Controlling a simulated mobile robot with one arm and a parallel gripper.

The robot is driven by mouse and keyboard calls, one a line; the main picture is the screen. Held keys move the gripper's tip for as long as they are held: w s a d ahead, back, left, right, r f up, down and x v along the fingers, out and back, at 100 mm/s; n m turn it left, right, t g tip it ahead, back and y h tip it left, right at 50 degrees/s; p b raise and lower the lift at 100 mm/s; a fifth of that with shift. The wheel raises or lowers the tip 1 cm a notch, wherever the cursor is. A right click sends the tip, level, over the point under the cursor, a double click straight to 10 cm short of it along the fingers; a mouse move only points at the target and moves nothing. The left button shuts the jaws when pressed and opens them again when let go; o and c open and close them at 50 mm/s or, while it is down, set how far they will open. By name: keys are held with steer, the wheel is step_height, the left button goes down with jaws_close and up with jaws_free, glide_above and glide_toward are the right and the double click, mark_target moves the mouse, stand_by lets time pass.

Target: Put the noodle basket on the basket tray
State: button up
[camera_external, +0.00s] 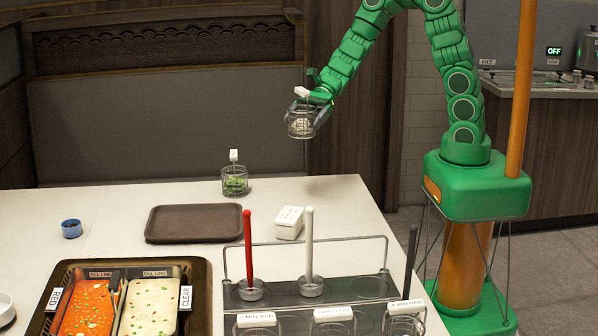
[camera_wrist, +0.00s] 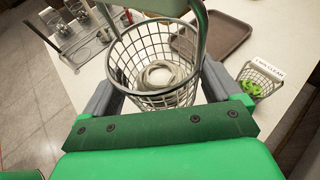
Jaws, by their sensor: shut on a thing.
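The noodle basket (camera_wrist: 153,62) is a wire mesh basket with pale coiled noodles inside. My gripper (camera_wrist: 155,88) is shut on it, with grey fingers on both sides of the mesh. In the external view the same basket (camera_external: 301,124) hangs upright in the air above the table's far right edge, with a white tag at its top. The basket tray (camera_external: 196,223) is a flat brown empty tray on the table, left of and below the held basket. Its corner also shows in the wrist view (camera_wrist: 222,32). The basket and tray are apart.
A second mesh basket with green contents (camera_external: 235,181) stands just behind the tray. A white box (camera_external: 289,222) lies right of it, a small blue cup (camera_external: 71,228) left. A rack with red and white-handled ladles (camera_external: 310,284) and a two-sauce tray (camera_external: 205,290) fill the front.

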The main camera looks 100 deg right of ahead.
mark_target(302, 89)
step_height(302, 89, up, 11)
steer(key=shift+w+a+f, duration=0.15)
steer(key=shift+w+a, duration=0.05)
steer(key=shift+a, duration=0.3)
steer(key=shift+w+a+f, duration=0.15)
steer(key=shift+w+a, duration=0.1)
steer(key=shift+a, duration=0.3)
steer(key=shift+w+a+f, duration=0.15)
steer(key=shift+w+a, duration=0.05)
steer(key=shift+a, duration=0.3)
steer(key=w+a+f, duration=0.1)
steer(key=w+a, duration=0.1)
steer(key=a, duration=0.9)
steer(key=w+a+f, duration=0.1)
steer(key=w+a, duration=0.2)
steer(key=a, duration=0.8)
steer(key=shift+w, duration=0.2)
steer(key=shift+a+r, duration=0.1)
steer(key=shift+a, duration=0.1)
